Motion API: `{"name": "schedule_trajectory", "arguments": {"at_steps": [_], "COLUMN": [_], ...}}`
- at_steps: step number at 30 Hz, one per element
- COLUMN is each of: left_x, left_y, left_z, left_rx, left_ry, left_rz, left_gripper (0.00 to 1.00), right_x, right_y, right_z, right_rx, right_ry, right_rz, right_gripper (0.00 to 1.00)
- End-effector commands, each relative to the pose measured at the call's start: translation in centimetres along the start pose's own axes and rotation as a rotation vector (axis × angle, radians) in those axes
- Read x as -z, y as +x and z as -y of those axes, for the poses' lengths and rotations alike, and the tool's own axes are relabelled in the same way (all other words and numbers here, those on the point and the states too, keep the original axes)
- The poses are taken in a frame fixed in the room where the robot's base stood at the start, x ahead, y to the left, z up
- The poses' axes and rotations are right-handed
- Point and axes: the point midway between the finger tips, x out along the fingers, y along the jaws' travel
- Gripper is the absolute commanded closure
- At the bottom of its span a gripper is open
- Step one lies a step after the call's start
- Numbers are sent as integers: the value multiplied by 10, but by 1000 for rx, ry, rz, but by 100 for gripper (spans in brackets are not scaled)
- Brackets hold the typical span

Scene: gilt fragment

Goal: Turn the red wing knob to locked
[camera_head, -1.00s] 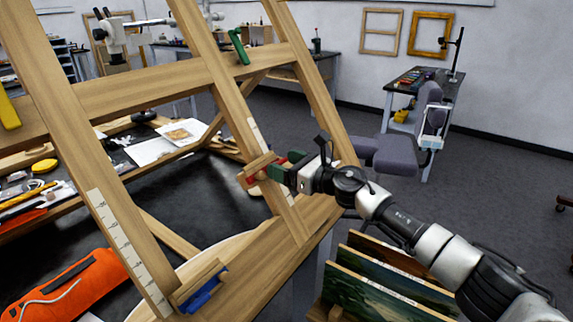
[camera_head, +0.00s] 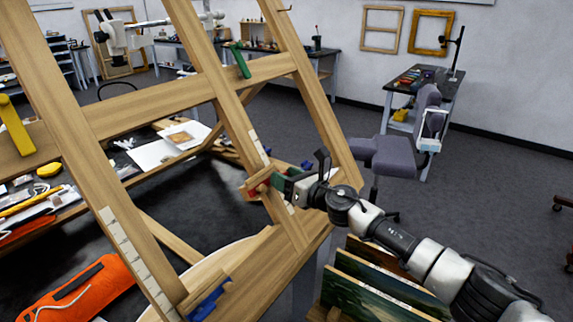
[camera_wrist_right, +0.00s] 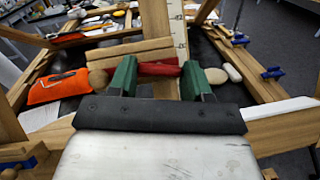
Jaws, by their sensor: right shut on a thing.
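The red wing knob (camera_head: 258,190) is on the right upright of the wooden easel frame (camera_head: 237,125), by a short wooden block. In the right wrist view the red knob (camera_wrist_right: 158,69) lies crosswise between the two green fingers. My right gripper (camera_head: 273,187) is shut on it, with the arm reaching in from the right; it also shows in the right wrist view (camera_wrist_right: 158,78). The fingers hide part of the knob, and no locked marking can be made out. My left gripper is not in view.
A green handle (camera_head: 240,60), a yellow handle (camera_head: 15,125) and a blue clamp (camera_head: 209,300) are on the easel. An orange bag (camera_head: 85,290) lies at lower left. Painted panels (camera_head: 375,285) stand below my right arm. A grey chair (camera_head: 395,155) is behind, with open floor to its right.

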Motion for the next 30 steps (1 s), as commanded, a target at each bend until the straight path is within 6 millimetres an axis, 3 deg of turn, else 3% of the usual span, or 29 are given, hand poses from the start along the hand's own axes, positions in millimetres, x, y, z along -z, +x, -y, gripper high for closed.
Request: {"name": "schedule_trajectory", "arguments": {"at_steps": [1, 3, 12, 18, 30], "left_x": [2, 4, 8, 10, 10], "left_y": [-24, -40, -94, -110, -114], "left_z": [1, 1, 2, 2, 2], "left_rx": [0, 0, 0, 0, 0], "left_ry": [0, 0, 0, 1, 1], "left_rz": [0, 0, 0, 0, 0], "left_gripper": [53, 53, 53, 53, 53], "right_x": [-10, -11, -9, -6, -4], "right_y": [0, 0, 0, 1, 3], "right_z": [-3, -4, -6, -6, -8], "right_rx": [24, 59, 211, 312, 512], "right_ry": [39, 95, 337, 496, 818], "right_rz": [-4, -4, -2, -1, 1], "right_gripper": [75, 75, 75, 75, 75]}}
